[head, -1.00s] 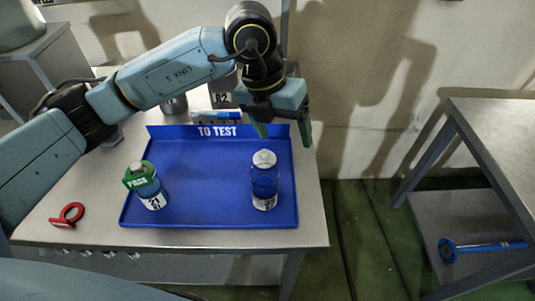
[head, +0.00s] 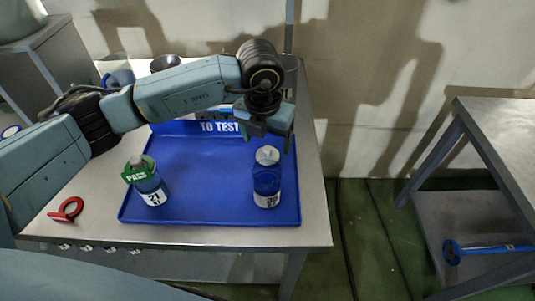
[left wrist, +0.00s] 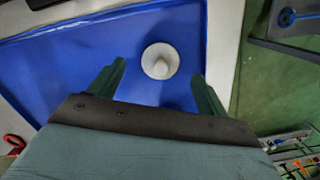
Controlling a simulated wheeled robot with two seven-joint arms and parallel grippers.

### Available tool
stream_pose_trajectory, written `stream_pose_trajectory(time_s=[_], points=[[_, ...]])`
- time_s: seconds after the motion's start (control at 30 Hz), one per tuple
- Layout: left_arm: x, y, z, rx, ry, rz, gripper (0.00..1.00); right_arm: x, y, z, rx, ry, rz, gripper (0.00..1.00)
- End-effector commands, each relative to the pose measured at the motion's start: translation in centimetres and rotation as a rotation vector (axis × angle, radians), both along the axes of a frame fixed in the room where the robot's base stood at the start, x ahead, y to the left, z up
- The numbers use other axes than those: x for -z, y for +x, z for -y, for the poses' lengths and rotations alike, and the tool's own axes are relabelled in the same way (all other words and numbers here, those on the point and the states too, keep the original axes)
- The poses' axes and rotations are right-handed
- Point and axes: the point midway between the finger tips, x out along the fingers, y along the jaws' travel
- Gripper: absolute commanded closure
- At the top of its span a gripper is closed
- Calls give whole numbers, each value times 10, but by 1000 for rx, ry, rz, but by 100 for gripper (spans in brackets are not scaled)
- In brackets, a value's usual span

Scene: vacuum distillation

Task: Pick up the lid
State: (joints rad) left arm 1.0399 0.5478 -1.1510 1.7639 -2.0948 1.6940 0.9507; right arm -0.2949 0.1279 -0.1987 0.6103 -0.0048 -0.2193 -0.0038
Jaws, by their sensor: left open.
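A pale round lid with a knob (head: 267,155) sits on top of a clear bottle (head: 267,187) with a white label, on the right side of the blue tray (head: 208,212). In the left wrist view the lid (left wrist: 160,61) lies between and just beyond the two fingertips. My left gripper (head: 268,140) is open, empty and above the bottle; its fingers also show in the left wrist view (left wrist: 157,80). A second bottle (head: 152,190), with a green PASS tag (head: 139,170) around its neck, stands on the tray's left side. My right gripper is not in view.
A red ring-shaped clip (head: 68,209) lies on the table (head: 90,228) left of the tray. A side table (head: 497,125) at the right has a blue tool (head: 490,248) on its lower shelf. The tray's middle is clear.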

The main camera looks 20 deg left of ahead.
Motion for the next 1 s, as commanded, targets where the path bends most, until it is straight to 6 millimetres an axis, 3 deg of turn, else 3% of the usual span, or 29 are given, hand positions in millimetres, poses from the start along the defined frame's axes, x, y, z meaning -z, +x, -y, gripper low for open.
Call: stream_pose_trajectory(time_s=[0.2,0.47,0.8,1.0], points=[[34,2,2,0,0,-3,23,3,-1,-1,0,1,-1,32],[37,3,2,0,0,0,23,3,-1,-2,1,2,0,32],[37,3,2,0,-1,0,68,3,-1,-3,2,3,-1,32],[36,3,2,0,-1,0,70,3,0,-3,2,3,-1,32]])
